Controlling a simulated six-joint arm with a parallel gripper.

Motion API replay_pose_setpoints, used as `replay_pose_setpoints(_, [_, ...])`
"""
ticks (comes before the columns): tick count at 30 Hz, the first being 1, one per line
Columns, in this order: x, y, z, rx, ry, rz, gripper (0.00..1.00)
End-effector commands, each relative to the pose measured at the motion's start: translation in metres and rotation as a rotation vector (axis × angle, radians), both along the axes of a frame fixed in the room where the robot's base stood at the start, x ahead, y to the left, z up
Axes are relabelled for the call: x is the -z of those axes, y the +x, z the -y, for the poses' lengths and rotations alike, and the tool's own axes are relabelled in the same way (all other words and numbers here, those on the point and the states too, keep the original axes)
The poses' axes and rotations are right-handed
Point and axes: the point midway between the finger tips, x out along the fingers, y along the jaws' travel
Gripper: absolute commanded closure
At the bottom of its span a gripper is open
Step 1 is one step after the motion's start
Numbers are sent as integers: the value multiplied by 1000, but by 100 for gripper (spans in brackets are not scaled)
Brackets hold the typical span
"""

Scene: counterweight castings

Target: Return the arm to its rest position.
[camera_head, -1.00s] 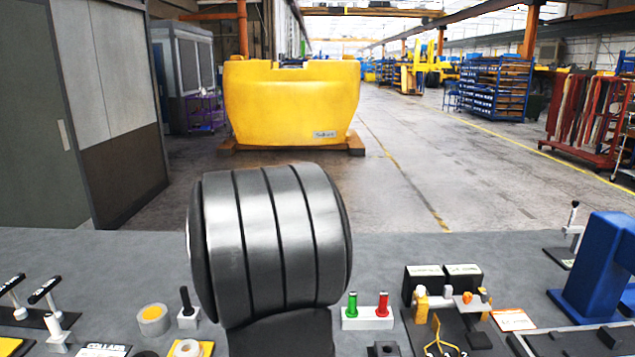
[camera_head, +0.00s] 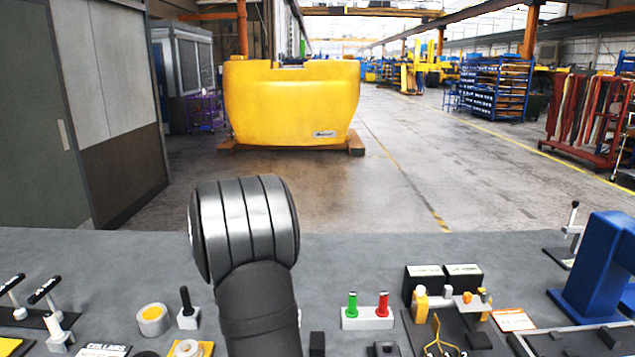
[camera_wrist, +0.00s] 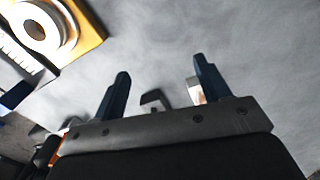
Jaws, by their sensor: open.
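My gripper (camera_wrist: 160,90) shows in the wrist view with its two dark blue fingers spread apart. No object is held between them; the grey table surface lies beyond, with a small grey-white bracket-like piece showing in the gap. In the head view my arm rises from the bottom edge, left of centre, and the gripper itself cannot be made out there.
The grey table (camera_head: 400,260) is clear behind my arm. A tape roll (camera_head: 152,319) and clamps (camera_head: 45,290) lie left. Green and red pegs in a white block (camera_head: 367,317), black boxes (camera_head: 443,280) and a blue stand (camera_head: 600,265) are right. A yellow casting (camera_head: 292,103) stands beyond.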

Motion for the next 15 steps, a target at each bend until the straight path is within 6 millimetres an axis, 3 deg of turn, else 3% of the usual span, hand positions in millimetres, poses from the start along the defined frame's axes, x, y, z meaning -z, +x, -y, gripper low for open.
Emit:
replay_pose_setpoints(3, [16, 1, -13, -2, -1, -2, 31])
replay_pose_setpoints(6, [28, 1, -10, 0, -1, -2, 31])
replay_pose_setpoints(15, [39, 1, -10, 0, 0, 0, 31])
